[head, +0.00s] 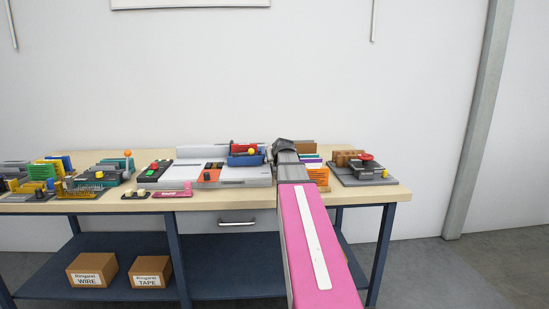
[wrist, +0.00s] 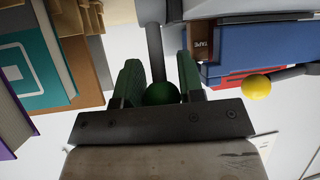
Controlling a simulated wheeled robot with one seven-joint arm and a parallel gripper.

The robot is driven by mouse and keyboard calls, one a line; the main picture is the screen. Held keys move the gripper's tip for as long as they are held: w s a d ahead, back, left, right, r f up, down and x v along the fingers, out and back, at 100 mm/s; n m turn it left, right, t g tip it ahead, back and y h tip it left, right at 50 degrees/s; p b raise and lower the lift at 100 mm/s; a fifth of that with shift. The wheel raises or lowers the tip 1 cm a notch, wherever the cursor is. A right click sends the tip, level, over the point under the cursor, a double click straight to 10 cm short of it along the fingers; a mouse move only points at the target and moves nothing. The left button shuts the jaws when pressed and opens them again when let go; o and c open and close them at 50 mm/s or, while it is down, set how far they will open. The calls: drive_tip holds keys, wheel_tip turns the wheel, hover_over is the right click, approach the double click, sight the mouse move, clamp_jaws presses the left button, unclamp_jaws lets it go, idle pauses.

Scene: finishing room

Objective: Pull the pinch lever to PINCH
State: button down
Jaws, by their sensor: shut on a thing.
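In the wrist view, my gripper (wrist: 160,75) has its two green fingers closed around a dark green ball knob (wrist: 162,94). A grey lever rod (wrist: 154,45) runs up from this knob between the fingers. I cannot read a label that names it as the pinch lever. A second lever with a yellow ball knob (wrist: 257,87) stands apart to the right, by a blue and red block (wrist: 260,50). In the head view, my gripper (head: 283,143) is at the right end of the grey machine (head: 245,183), and my arm hides the held knob.
The workbench (head: 110,206) carries other tools close by. Orange and coloured upright pieces (head: 318,177) stand just right of my gripper. A grey device with a red knob (head: 366,157) sits further right. Coloured books or folders (wrist: 40,65) are close left in the wrist view.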

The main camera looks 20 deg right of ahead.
drive_tip(key=shift+s+a+t, duration=0.1)
drive_tip(key=shift+s+t, duration=0.15)
drive_tip(key=shift+t, duration=0.15)
drive_tip(key=c, duration=1.1)
unclamp_jaws()
drive_tip(key=v, duration=1)
drive_tip(key=shift+s+a+r, duration=0.1)
drive_tip(key=shift+s, duration=0.3)
drive_tip(key=shift+c, duration=0.2)
